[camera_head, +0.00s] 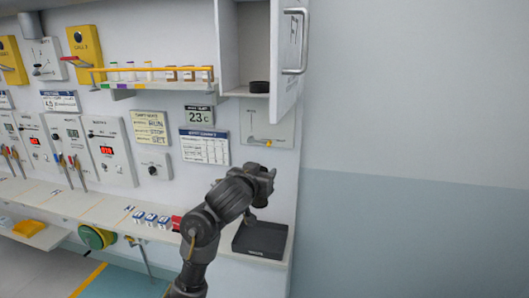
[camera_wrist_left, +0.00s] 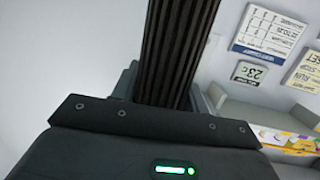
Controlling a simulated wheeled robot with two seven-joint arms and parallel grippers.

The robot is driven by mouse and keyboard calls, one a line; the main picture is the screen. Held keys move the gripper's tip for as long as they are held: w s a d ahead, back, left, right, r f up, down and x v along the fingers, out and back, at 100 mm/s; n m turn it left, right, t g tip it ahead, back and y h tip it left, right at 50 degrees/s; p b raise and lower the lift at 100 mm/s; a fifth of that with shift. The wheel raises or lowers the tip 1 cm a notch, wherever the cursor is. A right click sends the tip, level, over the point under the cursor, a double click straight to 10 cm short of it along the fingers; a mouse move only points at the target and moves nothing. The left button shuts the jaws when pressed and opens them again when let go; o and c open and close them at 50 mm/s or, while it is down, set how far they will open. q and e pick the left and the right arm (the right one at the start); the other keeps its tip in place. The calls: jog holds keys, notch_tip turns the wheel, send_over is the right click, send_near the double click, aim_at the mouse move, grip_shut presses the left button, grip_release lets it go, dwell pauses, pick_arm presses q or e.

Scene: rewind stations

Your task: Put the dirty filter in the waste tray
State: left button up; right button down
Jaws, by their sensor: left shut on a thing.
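My left gripper (camera_head: 265,182) is above the dark waste tray (camera_head: 262,251) at the right end of the counter, near the wall. In the left wrist view, a dark, pleated block, the dirty filter (camera_wrist_left: 176,50), stands out from between the jaws of my left gripper. The gripper is shut on it. In the head view the filter is hard to make out against the dark gripper. The visible tray floor looks empty, but the arm covers part of its left side. My right gripper is not in view.
A wall cabinet (camera_head: 246,45) with its door (camera_head: 289,50) open hangs above, with a black round thing (camera_head: 259,87) inside. Small blue-and-white items (camera_head: 150,218) and a red piece (camera_head: 176,223) are on the counter left of my arm. The wall to the right is bare.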

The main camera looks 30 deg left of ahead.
pick_arm(q)
jog(key=s+d+f+m+h+b, duration=0.1)
jog(key=s+d+f+h, duration=0.15)
jog(key=d, duration=0.25)
jog(key=s+d+f+m+h, duration=0.1)
jog(key=d+f, duration=0.2)
jog(key=d, duration=0.3)
notch_tip(320, 180, down, 13)
jog(key=d+b, duration=0.2)
jog(key=b, duration=1.1)
jog(key=shift+s+m, duration=0.15)
jog(key=shift+m, duration=0.15)
